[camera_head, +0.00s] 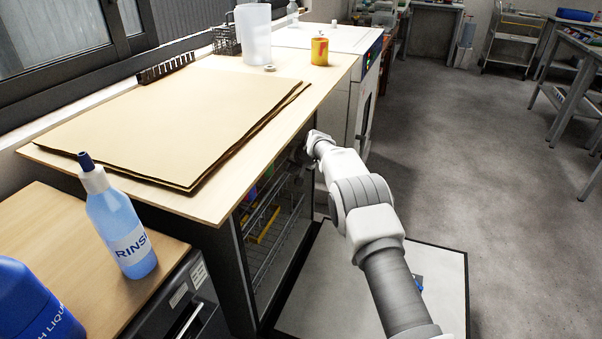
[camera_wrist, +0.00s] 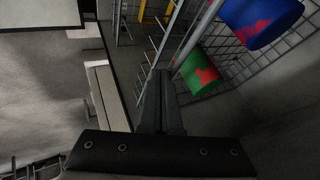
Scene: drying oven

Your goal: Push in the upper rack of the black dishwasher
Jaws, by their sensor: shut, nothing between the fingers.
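The black dishwasher (camera_head: 236,275) stands under the wooden worktop, with its door (camera_head: 440,285) folded down flat and its front open. Wire racks (camera_head: 262,248) show inside, one above another; the worktop hides much of the upper one. In the wrist view, rack wires (camera_wrist: 184,42) run close beside my gripper (camera_wrist: 161,75), with a blue and red cup (camera_wrist: 258,18) and a green and red cup (camera_wrist: 199,72). My gripper is shut and empty, at the dishwasher opening. I cannot tell whether its fingertips touch the rack. In the head view my arm and the worktop edge hide the fingers.
A white oven (camera_head: 335,40) stands beyond. A rinse bottle (camera_head: 118,225) stands front left. The floor (camera_head: 470,130) to the right is clear.

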